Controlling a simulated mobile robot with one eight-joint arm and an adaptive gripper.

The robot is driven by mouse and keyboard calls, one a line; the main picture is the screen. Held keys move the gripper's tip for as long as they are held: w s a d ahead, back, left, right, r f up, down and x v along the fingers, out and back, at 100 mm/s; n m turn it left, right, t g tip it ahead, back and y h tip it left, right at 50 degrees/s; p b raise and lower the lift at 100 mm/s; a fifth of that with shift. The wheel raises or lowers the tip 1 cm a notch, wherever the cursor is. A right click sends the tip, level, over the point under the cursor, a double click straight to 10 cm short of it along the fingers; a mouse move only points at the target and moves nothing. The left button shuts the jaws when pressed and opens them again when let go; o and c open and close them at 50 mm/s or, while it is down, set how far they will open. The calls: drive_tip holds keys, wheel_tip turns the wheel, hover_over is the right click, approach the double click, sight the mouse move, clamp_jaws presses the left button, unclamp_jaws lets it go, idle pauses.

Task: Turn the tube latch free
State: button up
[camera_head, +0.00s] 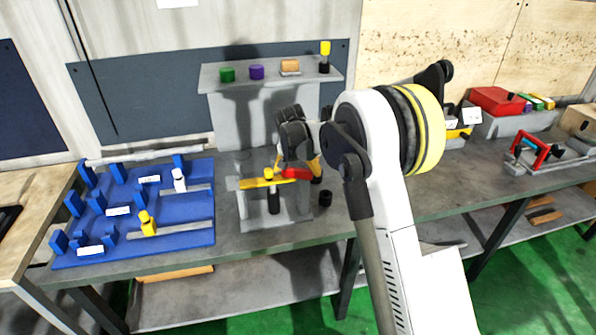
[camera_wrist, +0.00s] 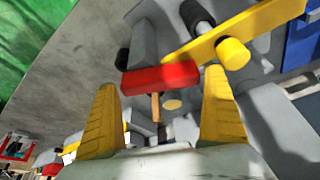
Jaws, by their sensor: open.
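A yellow bar (camera_head: 262,183) with a yellow knob lies across the top of a black post on a grey fixture (camera_head: 290,212) on the bench. A red block (camera_head: 296,174) sits at the bar's right end; I take this bar-and-block assembly as the latch. In the wrist view the red block (camera_wrist: 160,78) lies across the gap between my yellow fingertips, with the yellow bar (camera_wrist: 270,18) and knob (camera_wrist: 233,54) beyond. My gripper (camera_wrist: 162,82) is open, a finger on each side of the block; I cannot tell whether they touch. My gripper (camera_head: 306,162) hides part of the fixture in the head view.
A blue rack (camera_head: 190,237) with white and yellow-capped pieces stands left. A grey shelf (camera_head: 215,79) behind holds green, purple, orange and yellow-black parts. A small black cylinder (camera_head: 325,197) stands right of the fixture. Red bins (camera_head: 495,101) and a red-handled tool (camera_head: 532,150) lie farther right.

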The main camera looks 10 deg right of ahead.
drive_tip(key=c, duration=1.1)
drive_tip(key=shift+c, duration=0.2)
drive_tip(key=m, duration=0.2)
drive_tip(key=m+g+h, duration=0.1)
drive_tip(key=w+m, duration=0.1)
drive_tip(key=m, duration=0.1)
drive_tip(key=shift+d+m+h, duration=0.3)
drive_tip(key=shift+h, duration=0.1)
drive_tip(key=shift+w+d+m+g+h+p, duration=0.15)
drive_tip(key=shift+m+g, duration=0.35)
drive_tip(key=shift+m, duration=0.65)
drive_tip(key=shift+d+m+g+h+p, duration=0.25)
drive_tip(key=shift+m+g, duration=0.25)
drive_tip(key=shift+m, duration=0.7)
drive_tip(key=shift+w+d+m+g+h+p, duration=0.1)
drive_tip(key=shift+d+m+g+p, duration=0.3)
drive_tip(key=shift+m, duration=0.75)
drive_tip(key=shift+a, duration=0.15)
drive_tip(key=o, duration=1.1)
drive_tip(key=shift+s, duration=0.1)
drive_tip(key=shift+o, duration=0.2)
drive_tip(key=shift+r, duration=0.1)
